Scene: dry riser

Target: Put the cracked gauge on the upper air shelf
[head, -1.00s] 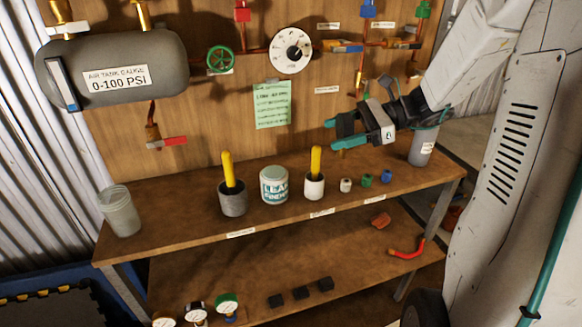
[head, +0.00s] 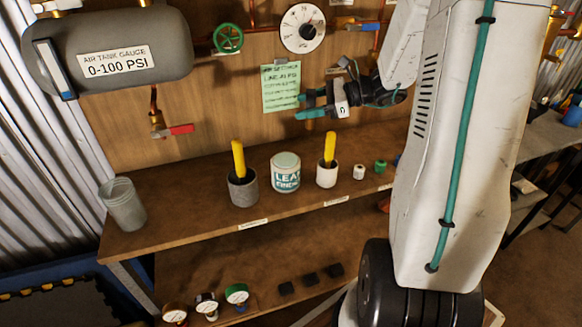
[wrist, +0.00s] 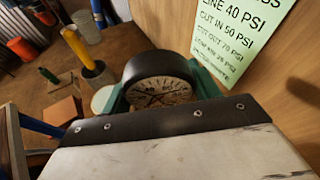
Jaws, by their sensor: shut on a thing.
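The gauge (wrist: 160,90), with a black rim and a pale dial with dark lines across it, sits between the teal fingers in the wrist view. My gripper (head: 304,104) is shut on it, in front of the wooden panel and above the bench. The gauge cannot be made out in the head view. The bench has an upper shelf (head: 190,215) and a lower shelf (head: 200,268). Several other gauges stand at the lower shelf's front left, among them a green-rimmed one (head: 237,294) and a red-rimmed one (head: 175,313). No shelf label here is readable as air.
Cups with yellow-handled tools (head: 243,188), a white-teal can (head: 286,172) and small fittings line the upper shelf. A grey tank (head: 110,52) and a green note (head: 281,88) are on the panel. Another bench (head: 545,135) stands at right. Dark blocks (head: 310,280) lie below.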

